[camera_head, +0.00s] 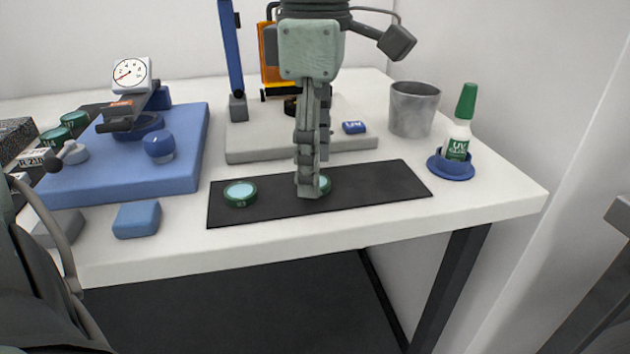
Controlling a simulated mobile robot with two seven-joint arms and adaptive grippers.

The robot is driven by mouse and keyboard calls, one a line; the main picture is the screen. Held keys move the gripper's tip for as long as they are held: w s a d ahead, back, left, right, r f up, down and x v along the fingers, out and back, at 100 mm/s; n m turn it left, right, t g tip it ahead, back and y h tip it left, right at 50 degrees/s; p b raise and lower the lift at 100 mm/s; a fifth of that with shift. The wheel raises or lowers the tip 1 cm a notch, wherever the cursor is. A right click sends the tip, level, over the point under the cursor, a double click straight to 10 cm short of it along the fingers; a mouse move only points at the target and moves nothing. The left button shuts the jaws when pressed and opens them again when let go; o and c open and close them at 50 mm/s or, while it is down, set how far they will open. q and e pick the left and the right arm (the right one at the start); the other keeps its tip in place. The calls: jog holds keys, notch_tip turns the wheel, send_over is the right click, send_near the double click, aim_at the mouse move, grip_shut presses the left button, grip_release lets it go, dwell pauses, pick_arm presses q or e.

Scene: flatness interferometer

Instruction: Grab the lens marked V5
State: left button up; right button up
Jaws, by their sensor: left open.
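My left gripper (309,191) points straight down over the black mat (385,185). It is open, seen nearly edge-on, so its fingers overlap in the picture. Its fingertips are at a green-rimmed lens (326,184), which lies on the mat and is mostly hidden behind them. I cannot see that lens's mark or tell whether the fingers touch it. A second green-rimmed lens (240,193) lies on the mat to the left, clear of the gripper; its small mark is not surely readable. My right gripper is not in view.
More green-rimmed lenses (55,134) sit at the far left. A blue base (185,180) carries a dial gauge (131,75). A grey slab (260,140), a metal cup (414,108) and a green-capped bottle (460,125) stand around the mat. The front right table corner is clear.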

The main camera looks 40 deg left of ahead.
pick_arm(q)
jog(key=shift+f, duration=0.6)
jog(key=c, duration=1.1)
jog(key=shift+r, duration=0.1)
